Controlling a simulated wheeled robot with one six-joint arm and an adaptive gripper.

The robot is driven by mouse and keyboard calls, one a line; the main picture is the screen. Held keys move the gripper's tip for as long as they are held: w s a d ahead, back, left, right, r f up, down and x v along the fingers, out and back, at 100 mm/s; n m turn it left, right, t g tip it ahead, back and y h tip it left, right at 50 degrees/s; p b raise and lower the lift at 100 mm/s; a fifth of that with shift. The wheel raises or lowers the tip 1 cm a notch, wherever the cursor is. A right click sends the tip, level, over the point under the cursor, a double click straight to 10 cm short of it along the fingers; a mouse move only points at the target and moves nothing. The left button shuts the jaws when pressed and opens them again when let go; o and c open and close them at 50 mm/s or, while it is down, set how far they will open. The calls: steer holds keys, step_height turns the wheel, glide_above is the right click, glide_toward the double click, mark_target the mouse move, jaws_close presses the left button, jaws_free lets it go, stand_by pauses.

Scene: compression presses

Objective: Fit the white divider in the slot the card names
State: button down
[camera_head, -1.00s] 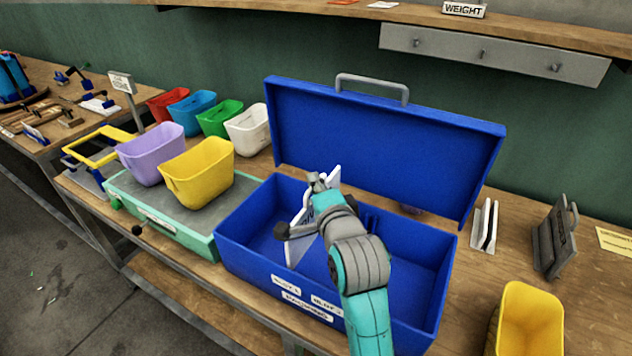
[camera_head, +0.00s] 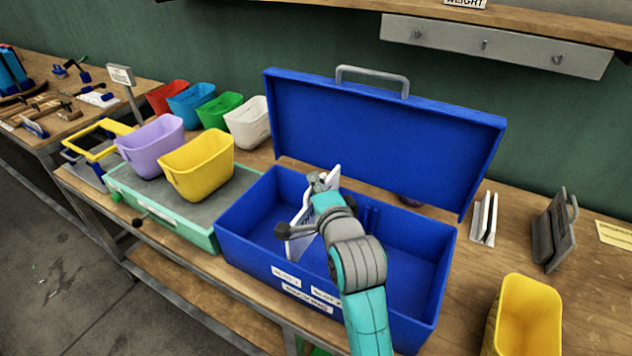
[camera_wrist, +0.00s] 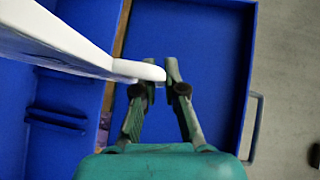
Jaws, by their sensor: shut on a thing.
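My gripper (camera_head: 318,188) is shut on the white divider (camera_head: 301,225) and holds it upright over the left half of the open blue toolbox (camera_head: 228,215). In the wrist view the divider (camera_wrist: 62,42) runs in from the upper left, and its end reaches between the fingertips (camera_wrist: 163,78). Blue slot ridges (camera_head: 370,216) stand inside the box, right of the divider; a pair of ridges also shows in the wrist view (camera_wrist: 57,120). The divider's lower edge is partly hidden. Small labels (camera_head: 307,297) on the box front are too blurred to read surely.
The raised lid (camera_head: 385,135) stands behind the box. A yellow card (camera_head: 613,236) lies at the far right, its text unreadable. A white stand (camera_head: 484,218), a grey stand (camera_head: 552,232) and a yellow bin (camera_head: 530,310) are right. Lilac (camera_head: 150,147) and yellow (camera_head: 198,165) bins stand left.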

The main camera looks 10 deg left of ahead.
steer(key=shift+f, duration=5)
steer(key=c, duration=1.2)
jaws_free()
steer(key=shift+f, duration=0.15)
